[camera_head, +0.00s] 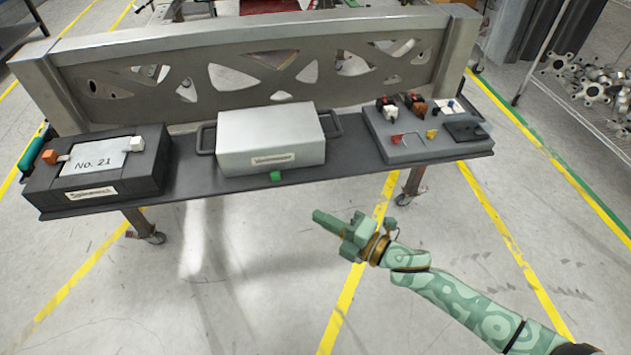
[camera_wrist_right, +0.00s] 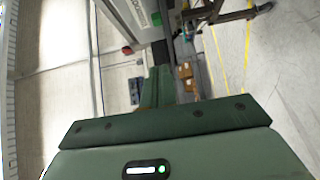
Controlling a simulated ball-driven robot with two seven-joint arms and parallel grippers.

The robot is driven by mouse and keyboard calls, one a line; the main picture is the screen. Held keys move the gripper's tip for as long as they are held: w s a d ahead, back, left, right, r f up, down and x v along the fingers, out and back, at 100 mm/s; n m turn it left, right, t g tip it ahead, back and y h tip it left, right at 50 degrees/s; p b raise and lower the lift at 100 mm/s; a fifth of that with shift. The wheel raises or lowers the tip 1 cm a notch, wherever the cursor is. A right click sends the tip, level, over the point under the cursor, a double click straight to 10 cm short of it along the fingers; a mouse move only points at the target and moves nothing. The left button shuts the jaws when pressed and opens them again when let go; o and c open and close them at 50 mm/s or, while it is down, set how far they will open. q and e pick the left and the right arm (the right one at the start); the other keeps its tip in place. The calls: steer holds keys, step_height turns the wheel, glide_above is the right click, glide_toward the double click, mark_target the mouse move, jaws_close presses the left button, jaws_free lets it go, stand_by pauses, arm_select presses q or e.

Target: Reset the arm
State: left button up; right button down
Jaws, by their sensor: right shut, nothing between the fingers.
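My right arm (camera_head: 462,295) comes in from the lower right in the head view, green with a light pattern. My right gripper (camera_head: 322,217) points to the upper left, in the air in front of the bench. Its fingers are together with nothing between them. In the right wrist view the green gripper body fills the lower part, with its fingers (camera_wrist_right: 158,85) pointing up the picture. My left gripper shows in neither view; only a small green piece (camera_head: 32,150) shows at the far left edge of the head view, beside the bench.
A metal frame panel (camera_head: 240,75) stands behind. The floor in front is clear.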

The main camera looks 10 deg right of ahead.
steer(key=d+f+m+h, duration=0.7)
steer(key=d+f+m, duration=0.3)
steer(key=f, duration=0.4)
steer(key=s+d+f+m+g+h+p, duration=0.1)
steer(key=s+d+f+m+g+h, duration=0.15)
steer(key=s+f, duration=0.2)
steer(key=s+d+f+m+g+h, duration=0.1)
steer(key=s+d+f+m, duration=0.25)
steer(key=f, duration=0.25)
steer(key=s+d+f+m+g+h, duration=0.1)
steer(key=s+f+m+g, duration=0.1)
steer(key=s+f, duration=0.35)
steer(key=s+d+f+m+g+h+p, duration=0.1)
steer(key=s+f, duration=0.1)
steer(key=s, duration=0.6)
steer(key=s+d+f+m+g+h, duration=0.1)
steer(key=s+f+m+g, duration=0.1)
steer(key=s+f, duration=0.3)
steer(key=s+a+m+g, duration=0.1)
steer(key=s+a+g, duration=0.1)
steer(key=s, duration=1)
steer(key=s+a+m+g+p, duration=0.1)
steer(key=s+g, duration=0.1)
steer(key=s, duration=1)
steer(key=shift+a+y, duration=0.35)
steer(key=shift+a, duration=0.05)
